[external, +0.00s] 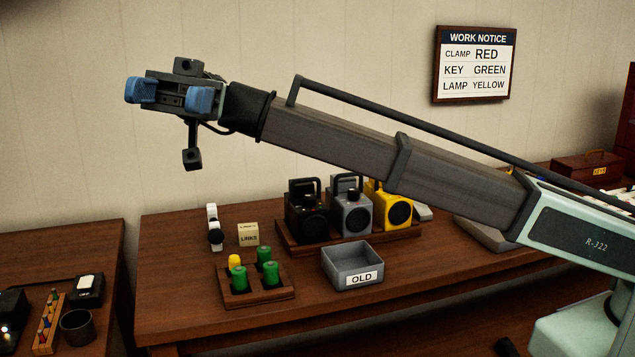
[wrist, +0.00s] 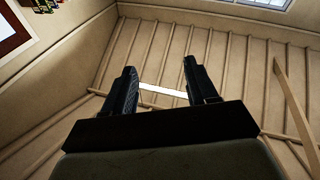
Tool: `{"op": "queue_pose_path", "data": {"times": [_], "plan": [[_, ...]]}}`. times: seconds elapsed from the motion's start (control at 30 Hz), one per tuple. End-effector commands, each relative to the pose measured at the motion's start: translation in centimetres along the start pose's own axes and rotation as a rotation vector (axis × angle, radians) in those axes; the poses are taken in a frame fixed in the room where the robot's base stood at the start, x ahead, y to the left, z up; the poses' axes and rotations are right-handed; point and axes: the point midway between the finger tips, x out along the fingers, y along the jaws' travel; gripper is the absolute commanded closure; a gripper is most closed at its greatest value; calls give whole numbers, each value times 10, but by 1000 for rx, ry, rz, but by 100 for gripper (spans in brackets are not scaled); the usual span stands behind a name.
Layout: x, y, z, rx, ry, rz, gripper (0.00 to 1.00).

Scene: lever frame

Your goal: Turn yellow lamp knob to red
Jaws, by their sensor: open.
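A yellow lamp (external: 394,213) with a round dark front stands at the right end of a wooden tray on the desk, partly behind my arm. A grey lamp (external: 350,217) and a black lamp (external: 305,216) stand beside it to the left. Its knob, and any red mark for it, cannot be made out. My gripper (external: 170,95) is open and empty, raised high at the upper left, well above and left of the lamps. The wrist view shows its two fingers (wrist: 160,88) apart with only wall and ceiling beyond.
A wooden block (external: 258,298) holds green pegs and one yellow peg. A grey OLD box (external: 352,278) sits in front of the lamps. A watch stand (external: 213,228) and small block (external: 248,234) stand left. A work notice (external: 476,64) on the wall reads lamp yellow.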

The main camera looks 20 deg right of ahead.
Motion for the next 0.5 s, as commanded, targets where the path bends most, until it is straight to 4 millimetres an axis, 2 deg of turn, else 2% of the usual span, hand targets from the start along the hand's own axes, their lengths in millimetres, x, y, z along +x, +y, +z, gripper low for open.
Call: {"op": "queue_pose_path", "data": {"times": [0.1,0.3,0.37,0.5], "plan": [[-2,-8,-25,-30,-12,-7,42],[-16,-26,-51,-29,-78,3,42],[-24,-34,-54,-6,-123,20,42],[-50,-48,-46,88,-241,80,42]]}}
